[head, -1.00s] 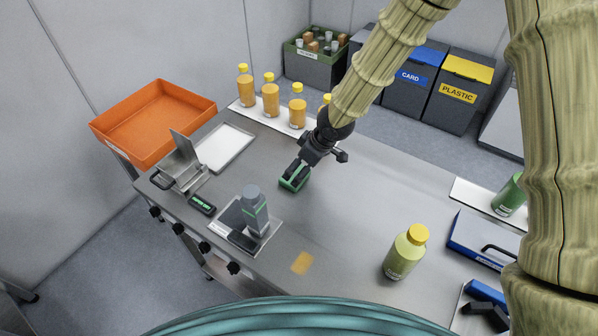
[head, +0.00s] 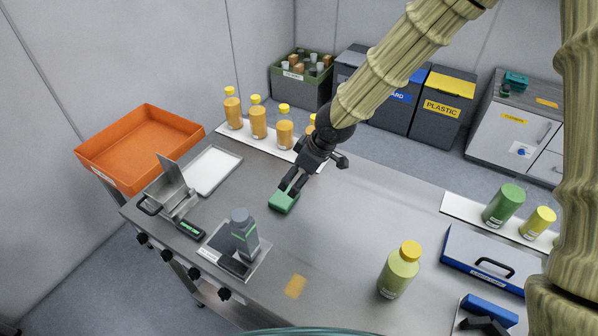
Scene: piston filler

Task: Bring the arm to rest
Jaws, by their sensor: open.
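My gripper (head: 289,188) is open over the middle of the steel table (head: 340,250), pointing down from the bamboo-textured arm. A small green block (head: 284,203) is right below its fingertips and looks to sit on the table. I cannot tell whether the fingertips touch it.
A row of orange bottles (head: 258,124) stands behind the gripper. A grey bottle (head: 244,238) on a small plate, a metal hopper (head: 172,190) and an orange tray (head: 185,127) are to the left. A green-yellow bottle (head: 399,270) and a blue case (head: 485,260) are to the right.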

